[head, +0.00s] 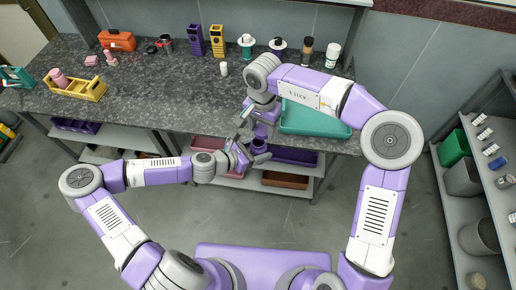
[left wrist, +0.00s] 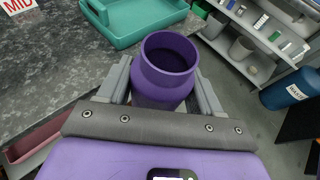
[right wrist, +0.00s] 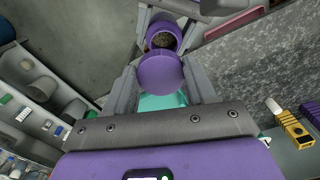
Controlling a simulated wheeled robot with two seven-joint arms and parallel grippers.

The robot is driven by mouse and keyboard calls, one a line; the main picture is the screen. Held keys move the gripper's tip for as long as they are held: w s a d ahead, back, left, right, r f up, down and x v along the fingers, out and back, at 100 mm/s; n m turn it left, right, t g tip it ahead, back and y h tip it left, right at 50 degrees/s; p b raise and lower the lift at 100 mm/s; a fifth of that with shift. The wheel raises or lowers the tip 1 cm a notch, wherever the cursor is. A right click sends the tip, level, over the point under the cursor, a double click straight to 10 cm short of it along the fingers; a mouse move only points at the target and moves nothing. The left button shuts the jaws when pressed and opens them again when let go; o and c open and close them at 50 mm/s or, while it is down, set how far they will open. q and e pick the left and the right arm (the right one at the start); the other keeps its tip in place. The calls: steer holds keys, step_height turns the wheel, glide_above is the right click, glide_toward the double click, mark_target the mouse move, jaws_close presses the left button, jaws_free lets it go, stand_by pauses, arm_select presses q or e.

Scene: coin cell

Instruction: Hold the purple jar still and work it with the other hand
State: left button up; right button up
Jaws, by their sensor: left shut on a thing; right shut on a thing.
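The purple jar (left wrist: 166,85) stands open between the fingers of my left gripper (left wrist: 162,78), which is shut on it. Its round mouth faces up in the left wrist view. The jar also shows in the right wrist view (right wrist: 162,36), with something brownish and speckled inside. My right gripper (right wrist: 158,74) is shut on a round purple lid (right wrist: 160,72). The lid is apart from the jar's mouth. In the head view the jar (head: 258,147) is in front of the bench's front edge, and both grippers are close together there, partly hiding each other.
A teal tray (head: 310,124) lies on the dark speckled bench (head: 150,90) near the right arm. Several bottles, coloured holders and a yellow rack (head: 90,91) stand farther back and left. Bins (head: 290,156) sit on the shelf below. A shelf unit stands at right.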

mark_target(258, 143)
steer(key=shift+s+a+r, duration=0.35)
steer(key=shift+a+r, duration=0.2)
steer(key=shift+r, duration=0.25)
steer(key=shift+f, duration=0.15)
steer(key=shift+f, duration=1.9)
steer(key=shift+f, duration=0.9)
steer(key=shift+f, duration=0.55)
